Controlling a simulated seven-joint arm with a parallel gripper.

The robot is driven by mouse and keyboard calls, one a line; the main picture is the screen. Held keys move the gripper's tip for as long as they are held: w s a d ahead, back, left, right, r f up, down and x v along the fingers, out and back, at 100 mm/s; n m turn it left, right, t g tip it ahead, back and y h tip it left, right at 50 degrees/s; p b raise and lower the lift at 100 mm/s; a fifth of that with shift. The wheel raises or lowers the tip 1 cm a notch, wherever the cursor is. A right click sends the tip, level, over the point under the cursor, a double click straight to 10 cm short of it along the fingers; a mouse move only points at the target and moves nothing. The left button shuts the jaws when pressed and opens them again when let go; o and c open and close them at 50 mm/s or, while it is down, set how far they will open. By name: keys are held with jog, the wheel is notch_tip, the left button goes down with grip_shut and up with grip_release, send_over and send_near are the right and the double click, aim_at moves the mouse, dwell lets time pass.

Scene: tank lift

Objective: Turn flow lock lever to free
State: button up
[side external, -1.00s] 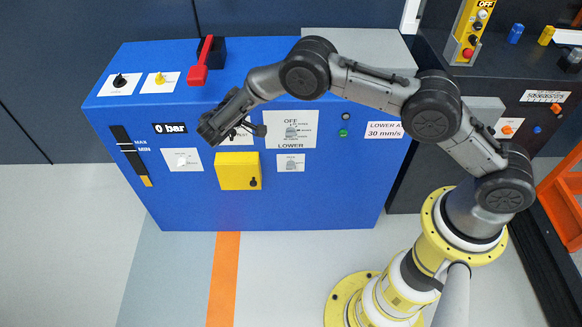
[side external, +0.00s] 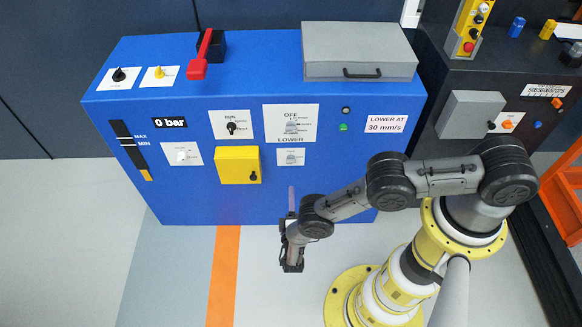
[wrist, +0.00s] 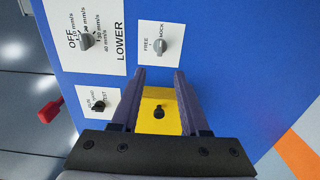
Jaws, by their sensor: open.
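The flow lock lever is a small grey knob (wrist: 162,47) on a white plate marked FREE and what looks like LOCK, just beyond my fingertips in the wrist view. I cannot tell which mark it points to. In the side view its plate (side external: 291,157) is on the blue cabinet front (side external: 345,185), right of the yellow box. My gripper (wrist: 160,75) is open, with nothing between its fingers. In the side view my gripper (side external: 291,192) is below the lever plate, apart from it, fingers pointing up in the picture.
A larger LOWER dial (wrist: 86,41) and a RUN/TEST switch (wrist: 98,105) are near the lever. The yellow box (side external: 238,166) with a black knob protrudes from the panel. A red lever (side external: 202,55) and a grey case (side external: 359,48) are on the cabinet top.

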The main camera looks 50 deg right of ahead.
aim_at(291, 160)
jog(key=x, duration=1.3)
grip_shut()
